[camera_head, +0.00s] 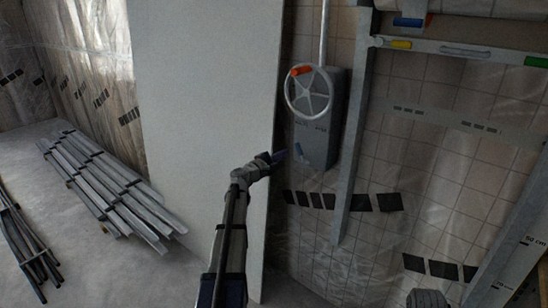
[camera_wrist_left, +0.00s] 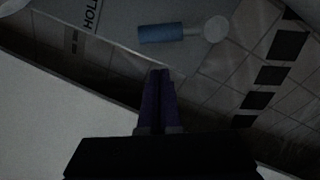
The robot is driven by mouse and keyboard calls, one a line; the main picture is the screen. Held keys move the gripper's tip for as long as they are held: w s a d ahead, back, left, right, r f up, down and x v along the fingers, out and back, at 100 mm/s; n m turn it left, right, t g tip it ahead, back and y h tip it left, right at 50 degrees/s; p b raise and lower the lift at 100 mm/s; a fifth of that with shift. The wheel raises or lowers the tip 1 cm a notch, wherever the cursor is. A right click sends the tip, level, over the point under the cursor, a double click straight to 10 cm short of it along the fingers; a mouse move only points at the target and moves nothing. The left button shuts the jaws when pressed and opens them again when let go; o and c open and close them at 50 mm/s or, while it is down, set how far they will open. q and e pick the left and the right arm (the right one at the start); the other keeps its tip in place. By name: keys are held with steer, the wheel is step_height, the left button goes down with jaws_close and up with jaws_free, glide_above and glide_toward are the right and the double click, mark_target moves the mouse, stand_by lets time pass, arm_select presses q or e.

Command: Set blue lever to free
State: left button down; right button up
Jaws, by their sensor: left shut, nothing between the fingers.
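In the left wrist view the blue lever (camera_wrist_left: 162,33) lies across the grey box face, with a pale round end (camera_wrist_left: 215,29) at its right. A label reading "HOL", cut off, stands to the left of the lever. In the head view the grey box (camera_head: 320,135) hangs on the wall below a handwheel, and the lever is small and dark at its lower left. My left gripper (camera_head: 279,156) is just left of the box there. Its purple fingers (camera_wrist_left: 160,72) are shut and empty, with their tips below the lever in the wrist view and apart from it.
A large pale panel (camera_head: 205,110) stands left of the box, close to my left arm. The handwheel (camera_head: 309,93) has an orange knob. A metal post (camera_head: 352,140) rises right of the box. Metal profiles (camera_head: 105,185) lie on the floor at left.

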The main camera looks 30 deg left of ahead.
mark_target(297, 147)
arm_select(q)
steer(key=shift+d+r+p, duration=0.3)
steer(key=shift+d+r, duration=0.4)
steer(key=shift+d, duration=0.35)
arm_select(e)
steer(key=shift+r, duration=0.65)
